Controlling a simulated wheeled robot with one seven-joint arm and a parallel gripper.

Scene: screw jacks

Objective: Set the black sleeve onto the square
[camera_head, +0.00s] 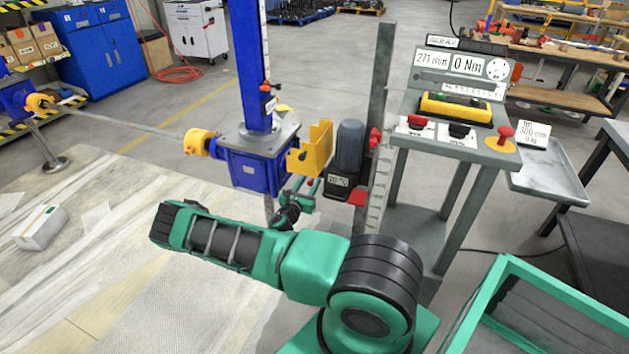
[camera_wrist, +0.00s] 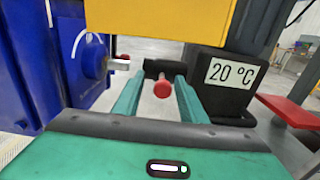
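My gripper (camera_wrist: 160,92) has two green fingers pointing forward. They stand apart, on either side of a red round knob (camera_wrist: 162,88), with gaps visible beside it. A short black cylindrical piece, seemingly the black sleeve (camera_wrist: 160,66), lies crosswise behind the knob at the fingertips. A metal shaft end, perhaps the square (camera_wrist: 118,64), sticks out of the blue gearbox (camera_wrist: 85,58) to the left of the sleeve, apart from it. Its shape is too small to tell. In the head view my gripper (camera_head: 300,188) is below the yellow guard; the sleeve is not clear there.
The yellow guard (camera_head: 316,148) hangs just above my fingers. The dark motor (camera_head: 348,158) with a 20 °C label is close on the right, above a red bracket (camera_head: 358,197). A grey upright (camera_head: 380,140) and a control stand (camera_head: 452,130) are farther right.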

